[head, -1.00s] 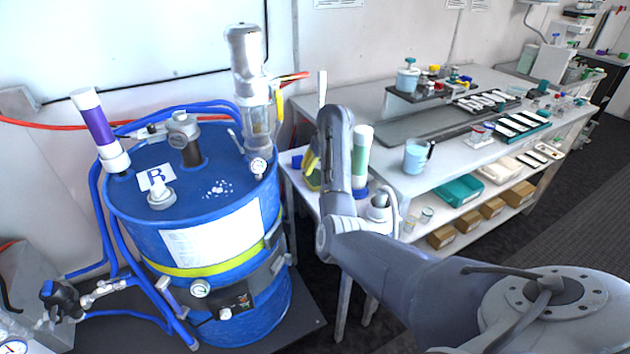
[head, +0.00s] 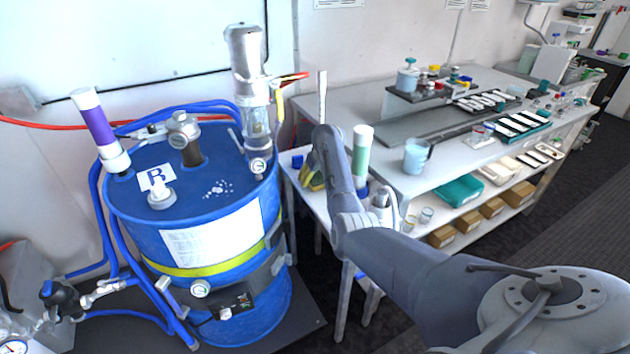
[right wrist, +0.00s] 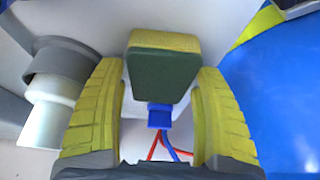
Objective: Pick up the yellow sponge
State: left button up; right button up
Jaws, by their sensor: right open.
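The yellow sponge (right wrist: 164,42) has a dark green scouring side. In the right wrist view it lies ahead between the two yellow-padded fingers of my right gripper (right wrist: 161,78), with visible gaps on both sides. The gripper is open and does not appear to touch it. In the head view my right gripper (head: 314,178) points down over the small white side table (head: 309,202), beside the blue drum. The sponge cannot be told apart from the yellow finger pads there. My left gripper is not in view.
The large blue drum (head: 135,222) stands just left of my right gripper. A white bottle with a green band (head: 361,152) stands close on its right. A small blue object (head: 297,161) is on the side table. The workbench (head: 395,186) with labware lies further right.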

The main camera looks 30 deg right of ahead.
jog(key=shift+f, duration=0.3)
dwell(0.7)
jog(key=shift+c, duration=0.4)
jog(key=c, duration=0.4)
